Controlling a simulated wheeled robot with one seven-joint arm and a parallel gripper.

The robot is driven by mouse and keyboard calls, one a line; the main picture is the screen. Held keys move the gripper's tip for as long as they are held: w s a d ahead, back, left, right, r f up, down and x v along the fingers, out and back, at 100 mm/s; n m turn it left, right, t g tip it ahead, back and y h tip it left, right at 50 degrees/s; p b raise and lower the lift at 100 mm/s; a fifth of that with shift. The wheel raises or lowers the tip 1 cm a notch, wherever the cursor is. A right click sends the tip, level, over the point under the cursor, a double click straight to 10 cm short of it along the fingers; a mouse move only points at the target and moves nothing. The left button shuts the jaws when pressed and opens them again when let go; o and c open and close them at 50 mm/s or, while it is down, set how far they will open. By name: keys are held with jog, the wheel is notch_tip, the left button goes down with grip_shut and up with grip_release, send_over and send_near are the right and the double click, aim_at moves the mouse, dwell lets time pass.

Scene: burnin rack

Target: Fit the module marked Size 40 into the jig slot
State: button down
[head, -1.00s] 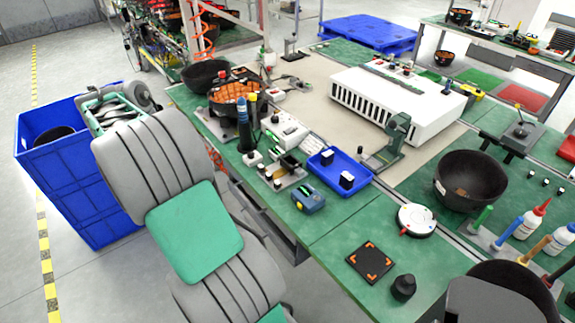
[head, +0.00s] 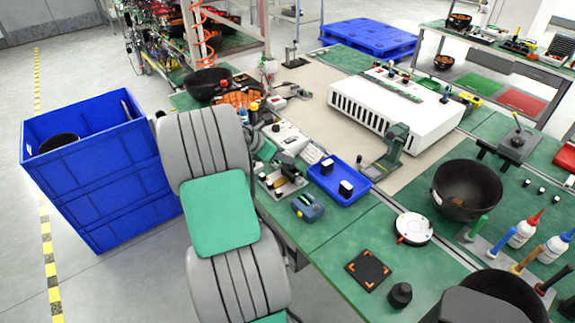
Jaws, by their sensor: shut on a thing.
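Two dark modules with pale faces stand in the blue tray (head: 352,199): one module (head: 326,166) at its far left, the other module (head: 345,188) nearer its middle. Their size marks are too small to read. A small fixture (head: 290,187), which looks like the jig, sits on the green bench just left of the tray, with several small dark parts on it. My gripper (head: 287,157) is small and partly hidden beyond my arm, close above the fixture's far side. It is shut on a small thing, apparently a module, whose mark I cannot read.
A blue and grey device (head: 307,207) lies in front of the tray. A green stand (head: 392,148) and a large white vented box (head: 395,105) are behind. A black bowl (head: 466,190), a white round device (head: 413,228) and bottles (head: 525,228) are right. A blue crate (head: 100,170) stands left.

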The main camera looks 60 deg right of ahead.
send_over(287, 172)
notch_tip(287, 172, down, 6)
jog(key=shift+a+r+p, duration=0.15)
jog(key=shift+r+p, duration=0.1)
jog(key=shift+p, duration=0.05)
notch_tip(287, 172, down, 4)
jog(key=shift+r+p, duration=0.25)
jog(key=shift+p, duration=0.2)
jog(key=c, duration=0.9)
grip_release()
jog(key=shift+o, duration=0.2)
